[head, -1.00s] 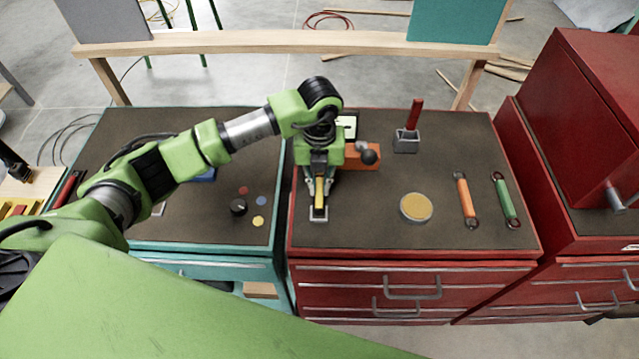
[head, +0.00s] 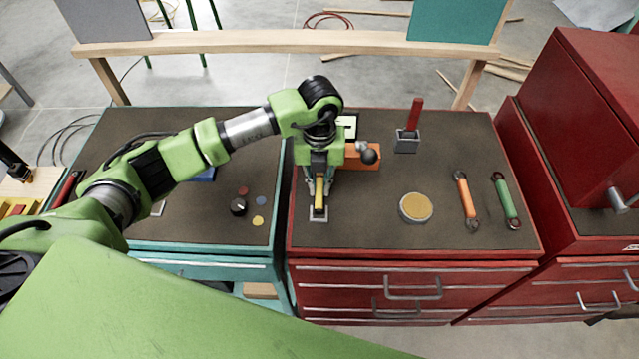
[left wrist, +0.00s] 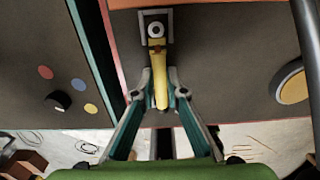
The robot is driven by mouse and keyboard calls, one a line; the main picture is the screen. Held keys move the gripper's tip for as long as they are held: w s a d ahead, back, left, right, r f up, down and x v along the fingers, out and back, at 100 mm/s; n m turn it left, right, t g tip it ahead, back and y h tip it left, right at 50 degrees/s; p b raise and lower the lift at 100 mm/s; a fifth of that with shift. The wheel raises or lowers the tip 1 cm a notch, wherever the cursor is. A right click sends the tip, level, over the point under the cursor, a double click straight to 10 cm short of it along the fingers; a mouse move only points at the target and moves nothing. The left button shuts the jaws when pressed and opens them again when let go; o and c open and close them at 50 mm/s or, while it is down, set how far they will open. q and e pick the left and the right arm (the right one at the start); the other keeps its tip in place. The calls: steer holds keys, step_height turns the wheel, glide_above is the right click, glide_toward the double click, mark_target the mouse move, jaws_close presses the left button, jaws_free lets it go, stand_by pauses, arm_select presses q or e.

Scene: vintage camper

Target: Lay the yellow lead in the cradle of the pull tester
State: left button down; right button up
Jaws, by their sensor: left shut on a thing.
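The yellow lead (head: 320,192) is between the fingers of my left gripper (head: 320,188), which is shut on it. In the left wrist view the yellow lead (left wrist: 157,62) runs out from between the fingertips (left wrist: 160,85). Its ring end lies within a grey U-shaped bracket (left wrist: 169,14) on the dark top. That bracket (head: 312,217) sits near the front left of the red cabinet. I cannot tell whether the ring end touches the surface. An orange device with a dark ball knob (head: 369,155) stands behind, partly hidden by my arm. My right gripper is not in view.
An orange lead (head: 465,200) and a green lead (head: 506,200) lie at the right. A round yellow-topped tin (head: 416,207) and a grey block with a red handle (head: 406,143) stand nearby. A black knob (head: 238,206) is at the left. The front middle is clear.

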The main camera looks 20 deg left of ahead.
arm_select(q)
steer(key=shift+f+b, duration=0.5)
steer(key=shift+f, duration=0.2)
stand_by(0.4)
steer(key=c, duration=2)
jaws_free()
steer(key=shift+o, duration=0.2)
